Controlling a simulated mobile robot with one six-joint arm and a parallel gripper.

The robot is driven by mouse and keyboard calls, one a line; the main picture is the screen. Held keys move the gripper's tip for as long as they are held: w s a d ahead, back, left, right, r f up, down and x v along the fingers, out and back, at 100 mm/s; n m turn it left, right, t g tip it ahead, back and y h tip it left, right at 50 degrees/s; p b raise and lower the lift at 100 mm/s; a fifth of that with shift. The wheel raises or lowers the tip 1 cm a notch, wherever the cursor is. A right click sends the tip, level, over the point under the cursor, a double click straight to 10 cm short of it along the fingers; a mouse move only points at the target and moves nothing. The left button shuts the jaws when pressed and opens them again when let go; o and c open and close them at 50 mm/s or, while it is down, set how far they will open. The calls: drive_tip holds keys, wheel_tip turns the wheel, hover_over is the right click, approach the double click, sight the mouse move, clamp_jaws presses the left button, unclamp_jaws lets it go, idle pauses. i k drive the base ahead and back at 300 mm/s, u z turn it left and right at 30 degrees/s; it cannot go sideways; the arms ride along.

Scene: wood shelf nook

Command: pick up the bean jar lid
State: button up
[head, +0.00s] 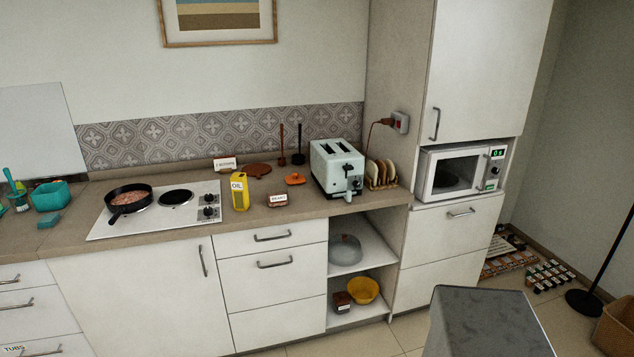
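A small brown container (277,201) with a white label, seemingly reading "BEANS", stands near the front edge of the counter. An orange lid-like piece with a small knob (294,179) lies on the counter just behind it, left of the toaster. It looks like the bean jar lid, apart from the container, though it is too small to be certain. My gripper is not in view.
A pale toaster (338,167) stands close right of the orange piece. A yellow oil can (239,191) stands left of the beans container. A hob (158,209) with a pan (128,197) is further left. Open shelves (358,250) sit below the toaster.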

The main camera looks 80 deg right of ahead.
sight(295, 178)
drive_tip(key=k, duration=0.65)
drive_tip(key=z, duration=1.25)
drive_tip(key=i, duration=0.5)
drive_tip(key=u, duration=0.2)
